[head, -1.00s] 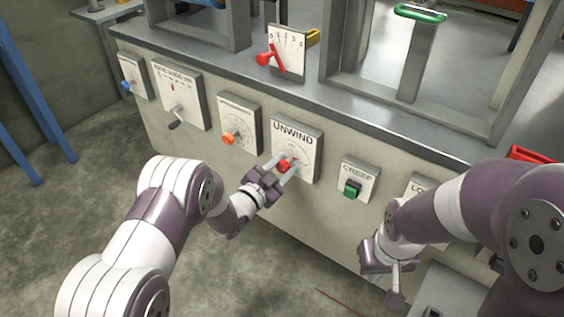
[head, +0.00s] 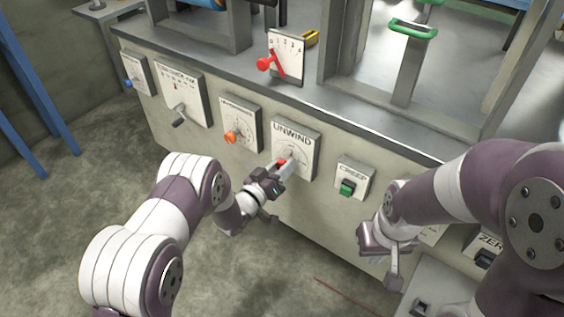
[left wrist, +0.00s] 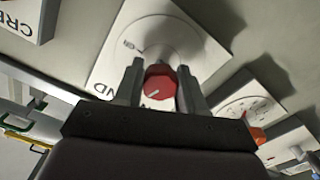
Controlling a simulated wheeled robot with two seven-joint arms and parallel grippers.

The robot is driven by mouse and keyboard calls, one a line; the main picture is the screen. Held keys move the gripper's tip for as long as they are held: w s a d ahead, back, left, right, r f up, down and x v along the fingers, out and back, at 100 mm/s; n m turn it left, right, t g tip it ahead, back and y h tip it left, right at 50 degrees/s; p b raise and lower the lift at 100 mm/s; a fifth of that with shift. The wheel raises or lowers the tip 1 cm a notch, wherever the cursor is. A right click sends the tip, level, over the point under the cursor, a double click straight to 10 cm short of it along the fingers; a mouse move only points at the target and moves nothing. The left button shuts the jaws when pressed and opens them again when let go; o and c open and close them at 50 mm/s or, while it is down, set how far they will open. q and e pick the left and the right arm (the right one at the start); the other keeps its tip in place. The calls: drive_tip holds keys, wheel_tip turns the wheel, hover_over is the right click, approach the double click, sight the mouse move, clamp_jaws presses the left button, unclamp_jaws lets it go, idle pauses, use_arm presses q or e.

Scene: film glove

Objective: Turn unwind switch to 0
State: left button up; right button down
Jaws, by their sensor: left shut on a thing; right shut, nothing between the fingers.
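The unwind switch is a red knob on a white dial plate (head: 304,139) labelled UNWIND, on the front of the machine. My left gripper (head: 283,167) is at the plate, shut on the red knob (left wrist: 160,83), which shows between its two fingers in the left wrist view. A pale pointer line marks the knob's face. In the head view the gripper hides most of the knob, and I cannot read the number it points to. My right gripper (head: 393,275) is shut and empty, low in front of the machine at the right.
Left of the unwind plate are a plate with an orange knob (head: 231,137) and a lever plate (head: 190,92). Right of it is the CREEP box with a green switch (head: 347,187). A gauge with a red lever (head: 266,63) stands on the ledge above.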

use_arm(q)
drive_tip(key=shift+f+n+p, duration=0.1)
drive_tip(key=shift+n+p, duration=0.35)
drive_tip(key=shift+n, duration=0.75)
drive_tip(key=shift+s+f+n, duration=0.1)
drive_tip(key=shift+n, duration=0.2)
drive_tip(key=o, duration=1.1)
drive_tip(key=shift+c, duration=0.2)
drive_tip(key=p+v, duration=0.4)
drive_tip(key=v, duration=0.8)
drive_tip(key=shift+s+a, duration=0.2)
drive_tip(key=shift+s, duration=0.05)
